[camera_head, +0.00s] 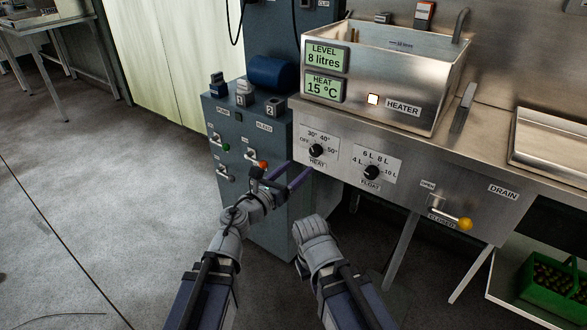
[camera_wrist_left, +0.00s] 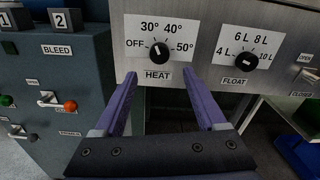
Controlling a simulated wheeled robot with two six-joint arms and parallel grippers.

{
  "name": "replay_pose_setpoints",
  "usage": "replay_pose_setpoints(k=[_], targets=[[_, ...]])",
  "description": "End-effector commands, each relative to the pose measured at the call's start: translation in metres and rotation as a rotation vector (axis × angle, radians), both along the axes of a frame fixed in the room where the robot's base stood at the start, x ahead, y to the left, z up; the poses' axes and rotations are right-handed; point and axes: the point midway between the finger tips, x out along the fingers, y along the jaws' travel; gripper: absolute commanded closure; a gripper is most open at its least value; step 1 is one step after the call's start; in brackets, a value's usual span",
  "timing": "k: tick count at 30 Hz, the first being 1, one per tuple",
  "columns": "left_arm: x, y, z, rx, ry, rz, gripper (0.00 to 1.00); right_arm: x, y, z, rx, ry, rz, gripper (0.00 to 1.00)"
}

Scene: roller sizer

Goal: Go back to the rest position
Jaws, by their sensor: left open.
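My left gripper (camera_head: 283,178) is open and empty. It is in front of the gap between the grey cabinet (camera_head: 236,190) and the steel sink unit, below the HEAT dial (camera_head: 316,150). In the left wrist view its two purple fingers (camera_wrist_left: 168,95) are spread apart, with the HEAT dial (camera_wrist_left: 159,52) above and between them. The fingers look clear of the knob. My right arm (camera_head: 318,248) is to the right of the left one, and its fingers do not show.
The steel tank (camera_head: 440,85) shows 8 litres and 15 °C, with a lit HEATER light (camera_head: 373,99). The FLOAT dial (camera_head: 372,172) and yellow-knobbed drain lever (camera_head: 463,223) are to the right. The cabinet has switches. A green crate (camera_head: 530,290) sits low right.

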Motion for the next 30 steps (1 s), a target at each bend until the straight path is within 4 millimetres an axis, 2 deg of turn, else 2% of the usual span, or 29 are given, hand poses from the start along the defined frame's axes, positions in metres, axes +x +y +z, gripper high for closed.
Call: replay_pose_setpoints(k=[7, 10, 14, 17, 20, 23, 26, 30], targets=[[0.001, 0.001, 0.000, -0.007, 0.002, 0.004, 0.27, 0.000, 0.000, 0.000, 0.000, 0.000, 0.000, 1.00], [0.007, 0.008, 0.004, -0.078, 0.030, 0.058, 0.27, 0.000, 0.000, 0.000, 0.000, 0.000, 0.000, 1.00], [0.024, 0.035, 0.010, -0.341, 0.136, 0.239, 0.27, 0.000, 0.000, 0.000, 0.000, 0.000, 0.000, 1.00], [0.035, 0.068, 0.000, -0.629, 0.262, 0.431, 0.27, 0.000, 0.000, 0.000, 0.000, 0.000, 0.000, 1.00], [0.035, 0.098, -0.024, -0.915, 0.397, 0.632, 0.27, 0.000, 0.000, 0.000, 0.000, 0.000, 0.000, 1.00], [0.023, 0.119, -0.060, -1.185, 0.537, 0.841, 0.27, 0.000, 0.000, 0.000, 0.000, 0.000, 0.000, 1.00], [-0.001, 0.129, -0.103, -1.431, 0.677, 1.069, 0.27, 0.000, 0.000, 0.000, 0.000, 0.000, 0.000, 1.00], [-0.053, 0.123, -0.159, -1.698, 0.850, 1.417, 0.27, 0.000, 0.000, 0.000, 0.000, 0.000, 0.000, 1.00]])
